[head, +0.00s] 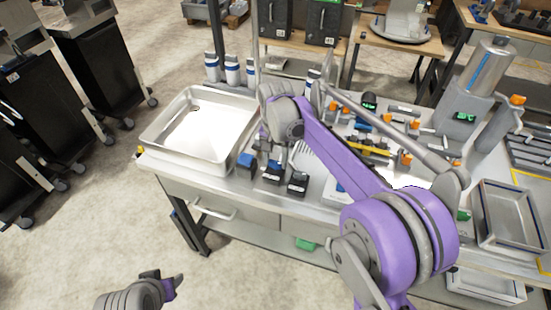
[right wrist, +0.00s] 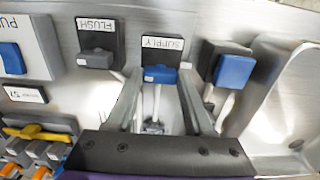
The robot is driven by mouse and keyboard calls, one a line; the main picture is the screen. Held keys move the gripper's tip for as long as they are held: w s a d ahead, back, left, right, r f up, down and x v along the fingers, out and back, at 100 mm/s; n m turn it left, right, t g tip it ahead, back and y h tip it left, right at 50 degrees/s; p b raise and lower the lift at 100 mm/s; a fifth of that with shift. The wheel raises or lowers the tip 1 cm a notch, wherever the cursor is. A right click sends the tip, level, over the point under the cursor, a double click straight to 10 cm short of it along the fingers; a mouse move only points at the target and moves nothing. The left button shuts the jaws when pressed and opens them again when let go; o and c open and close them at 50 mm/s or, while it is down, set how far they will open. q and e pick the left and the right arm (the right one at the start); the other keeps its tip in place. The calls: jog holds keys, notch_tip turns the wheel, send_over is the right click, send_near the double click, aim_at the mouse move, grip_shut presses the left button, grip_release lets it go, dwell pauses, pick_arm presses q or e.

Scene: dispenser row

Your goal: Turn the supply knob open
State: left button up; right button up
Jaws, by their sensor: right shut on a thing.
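The supply knob (right wrist: 160,74) is a blue-grey handle on a black block labelled SUPPLY (right wrist: 161,48), upside down in the right wrist view. In the head view it is the middle of three small knob blocks (head: 273,171) on the bench's front edge. My right gripper (right wrist: 161,78) has a finger on each side of the knob and is shut on it. In the head view my right gripper (head: 269,160) comes down over the knob and partly hides it. My left gripper (head: 163,283) is low at the left, away from the bench; its jaw opening is unclear.
The FLUSH knob (right wrist: 97,58) and a bluer knob (right wrist: 234,70) flank the supply knob closely. A large steel tray (head: 160,157) lies left of the knobs. Tools and fittings crowd the bench to the right, partly behind my right arm. A steel cylinder (head: 487,68) stands at the far right.

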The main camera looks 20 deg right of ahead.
grip_shut()
jog(key=shift+n, duration=0.3)
jog(key=n, duration=0.3)
jog(key=shift+n, duration=0.4)
jog(key=n, duration=0.4)
jog(key=shift+n, duration=0.3)
jog(key=n, duration=0.4)
jog(key=shift+n, duration=0.3)
jog(key=n, duration=0.4)
jog(key=shift+b, duration=0.3)
jog(key=shift+n, duration=0.3)
jog(key=o, duration=1.2)
grip_release()
